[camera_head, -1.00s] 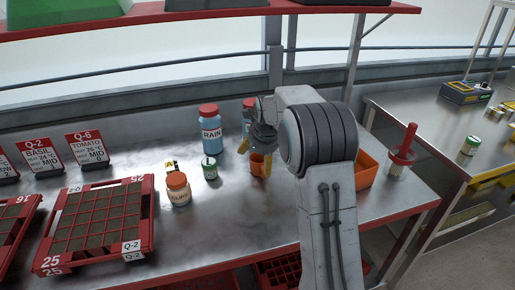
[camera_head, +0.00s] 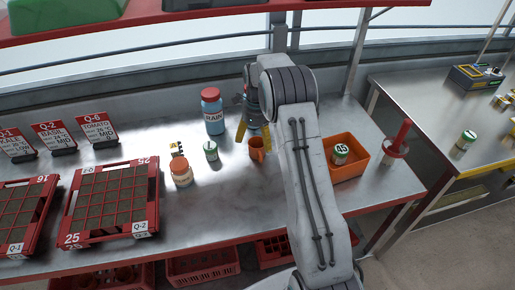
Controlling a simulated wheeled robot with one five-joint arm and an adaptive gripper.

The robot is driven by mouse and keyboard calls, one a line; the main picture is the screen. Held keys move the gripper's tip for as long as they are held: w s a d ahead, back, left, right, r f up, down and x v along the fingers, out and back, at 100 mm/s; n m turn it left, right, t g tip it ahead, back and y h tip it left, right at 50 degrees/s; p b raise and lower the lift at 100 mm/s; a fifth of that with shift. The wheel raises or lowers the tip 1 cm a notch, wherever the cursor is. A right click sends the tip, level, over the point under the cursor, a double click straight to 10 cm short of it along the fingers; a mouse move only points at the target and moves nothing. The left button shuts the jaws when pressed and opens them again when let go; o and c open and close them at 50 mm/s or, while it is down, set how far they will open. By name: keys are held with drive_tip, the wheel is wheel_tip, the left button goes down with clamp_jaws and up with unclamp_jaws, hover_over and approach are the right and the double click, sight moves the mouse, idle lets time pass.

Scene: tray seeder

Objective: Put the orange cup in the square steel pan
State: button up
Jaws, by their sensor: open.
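The small orange cup (camera_head: 257,152) stands upright on the steel bench, near the middle of the head view. My gripper (camera_head: 254,137) is open, with its yellow-tipped fingers spread just above and behind the cup. One fingertip shows to the left of the cup and one to the upper right. The fingers look clear of the cup, though the exact gap is hard to judge. My arm covers the bench to the right of the cup. I cannot make out a square steel pan in this view.
A blue RAIN bottle (camera_head: 212,112), green-lidded jar (camera_head: 211,152) and orange-lidded jar (camera_head: 181,174) stand left of the cup. An orange tray (camera_head: 349,172) holding a jar lies right of my arm. Red seed trays (camera_head: 110,202) fill the left. A red shelf (camera_head: 200,22) hangs above.

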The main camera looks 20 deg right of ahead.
sight(256, 147)
drive_tip(key=shift+w+f+p, duration=0.2)
drive_tip(key=shift+f+p, duration=0.45)
drive_tip(key=shift+w+f+p, duration=0.15)
drive_tip(key=shift+f+p, duration=0.45)
drive_tip(key=shift+w+d+f+p, duration=0.1)
drive_tip(key=shift+f+p, duration=0.7)
drive_tip(key=shift+f, duration=0.75)
drive_tip(key=c, duration=1.3)
drive_tip(key=shift+r, duration=0.15)
